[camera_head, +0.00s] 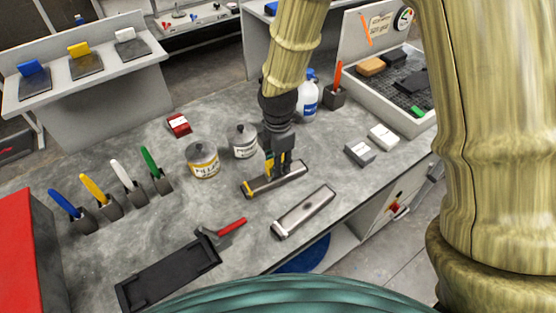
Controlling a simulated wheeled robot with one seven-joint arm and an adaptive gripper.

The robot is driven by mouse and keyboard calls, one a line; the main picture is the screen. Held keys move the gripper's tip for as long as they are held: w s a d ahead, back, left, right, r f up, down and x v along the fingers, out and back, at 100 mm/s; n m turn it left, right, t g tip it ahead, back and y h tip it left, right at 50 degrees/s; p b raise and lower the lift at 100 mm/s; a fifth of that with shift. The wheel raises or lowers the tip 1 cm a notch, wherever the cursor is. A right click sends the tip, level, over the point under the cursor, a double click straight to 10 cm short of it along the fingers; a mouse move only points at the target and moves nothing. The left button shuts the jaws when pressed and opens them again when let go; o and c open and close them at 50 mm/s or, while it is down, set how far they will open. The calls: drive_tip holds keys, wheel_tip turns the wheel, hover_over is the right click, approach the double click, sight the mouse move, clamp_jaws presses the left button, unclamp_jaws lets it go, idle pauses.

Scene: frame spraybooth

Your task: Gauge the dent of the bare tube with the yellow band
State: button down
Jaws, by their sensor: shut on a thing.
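A grey metal tube with a yellow band near its left end (258,188) lies on the grey bench, in the middle of the head view. My gripper (279,169) points down over the tube's middle. It is shut on a small, partly hidden thing with yellow on it (269,163), whose lower end is at or just above the tube. I cannot tell whether it touches the tube. The dent is hidden or too small to make out. A second grey tube (304,211) without a yellow band lies in front and to the right.
Two cans, one labelled filler (203,161) and one grey-lidded (242,141), stand left of my gripper. Several coloured tools stand in holders (110,208) at left. A red-handled tool (228,229) and black tray (169,274) lie in front. Two small blocks (360,152) lie right.

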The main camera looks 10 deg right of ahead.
drive_tip(key=c, duration=1.1)
unclamp_jaws()
wheel_tip(320, 180, up, 12)
